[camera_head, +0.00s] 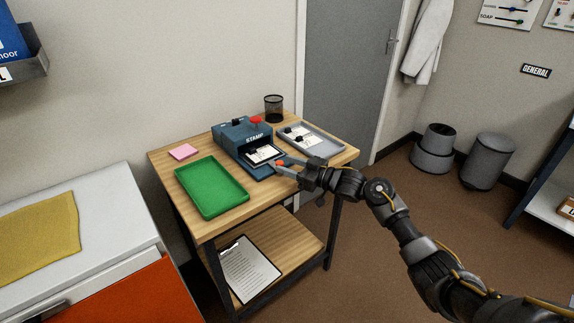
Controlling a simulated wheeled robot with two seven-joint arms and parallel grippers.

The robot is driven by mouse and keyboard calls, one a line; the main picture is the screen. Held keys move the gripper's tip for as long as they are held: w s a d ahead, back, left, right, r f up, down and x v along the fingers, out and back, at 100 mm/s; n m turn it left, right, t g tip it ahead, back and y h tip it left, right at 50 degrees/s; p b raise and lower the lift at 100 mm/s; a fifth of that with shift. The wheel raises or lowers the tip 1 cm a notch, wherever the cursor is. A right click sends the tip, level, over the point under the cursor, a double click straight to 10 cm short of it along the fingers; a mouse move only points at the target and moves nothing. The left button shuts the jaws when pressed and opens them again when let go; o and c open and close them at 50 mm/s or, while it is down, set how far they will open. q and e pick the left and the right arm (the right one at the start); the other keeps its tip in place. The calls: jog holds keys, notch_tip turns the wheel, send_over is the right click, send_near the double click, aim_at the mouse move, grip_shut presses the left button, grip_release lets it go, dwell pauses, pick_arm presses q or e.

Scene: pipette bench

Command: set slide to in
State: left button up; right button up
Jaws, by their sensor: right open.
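The blue stamp machine (238,134), labelled STAMP, stands on the wooden table. Its slide (262,170) sticks out of the front opening toward the table's front edge. A white printed card (263,154) lies on the slide. My right gripper (281,166) is at the right side of the slide's outer end, with its fingers pointing left toward it. It is open. A small red spot shows at its fingertips; I cannot tell whether the fingers touch the slide. My left gripper is not in view.
A green tray (211,188) lies left of the machine, with a pink pad (183,152) behind it. A grey tray (325,149) with cards and small dark items lies to the right. A black mesh cup (273,108) stands at the back. A clipboard (249,268) lies on the lower shelf.

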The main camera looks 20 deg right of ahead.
jog(key=shift+w+a, duration=0.35)
jog(key=shift+a, duration=0.05)
grip_shut()
jog(key=shift+w+d, duration=0.1)
